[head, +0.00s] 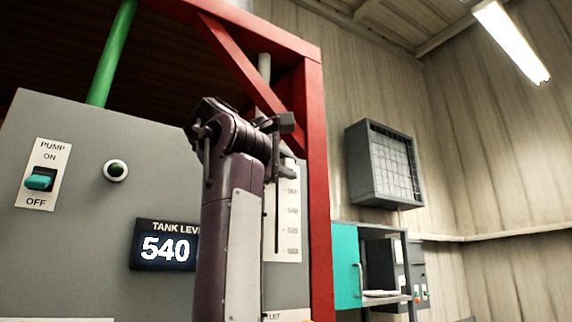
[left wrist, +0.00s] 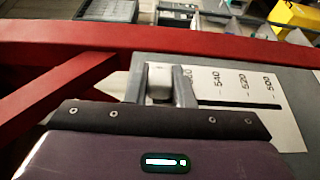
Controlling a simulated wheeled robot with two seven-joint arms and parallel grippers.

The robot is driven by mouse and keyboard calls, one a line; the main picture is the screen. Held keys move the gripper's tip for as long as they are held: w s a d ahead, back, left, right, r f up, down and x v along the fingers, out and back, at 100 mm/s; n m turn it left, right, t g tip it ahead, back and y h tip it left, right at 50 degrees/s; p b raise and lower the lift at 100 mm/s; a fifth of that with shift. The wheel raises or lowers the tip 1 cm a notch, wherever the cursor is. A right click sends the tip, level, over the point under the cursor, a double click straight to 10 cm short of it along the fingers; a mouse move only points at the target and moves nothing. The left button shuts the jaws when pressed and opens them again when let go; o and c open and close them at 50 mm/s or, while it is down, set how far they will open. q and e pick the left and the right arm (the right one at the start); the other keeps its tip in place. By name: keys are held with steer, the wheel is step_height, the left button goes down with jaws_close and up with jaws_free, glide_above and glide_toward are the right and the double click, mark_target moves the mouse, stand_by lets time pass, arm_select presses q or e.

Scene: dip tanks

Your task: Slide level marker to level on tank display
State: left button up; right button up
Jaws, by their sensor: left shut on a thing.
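The tank display (head: 163,246) reads 540. The level scale (head: 291,240) is a white upright plate with a dark slot, to the right of the display. My left gripper (head: 280,132) is at the upper part of this scale and hides its top in the head view. In the left wrist view, the fingers are shut on a pale level marker (left wrist: 160,83). The scale (left wrist: 232,88) runs to the right from it, reading 540, 520, 500. The marker is beyond the 540 mark, beside a partly hidden label. My right gripper is not in view.
A pump switch (head: 39,180) and a round green button (head: 116,170) are on the grey panel (head: 80,135), left of my arm. A red frame post (head: 317,200) stands close to the right of the scale. A teal cabinet door (head: 346,266) is further right.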

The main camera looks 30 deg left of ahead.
mark_target(286, 206)
arm_select(q)
jaws_close()
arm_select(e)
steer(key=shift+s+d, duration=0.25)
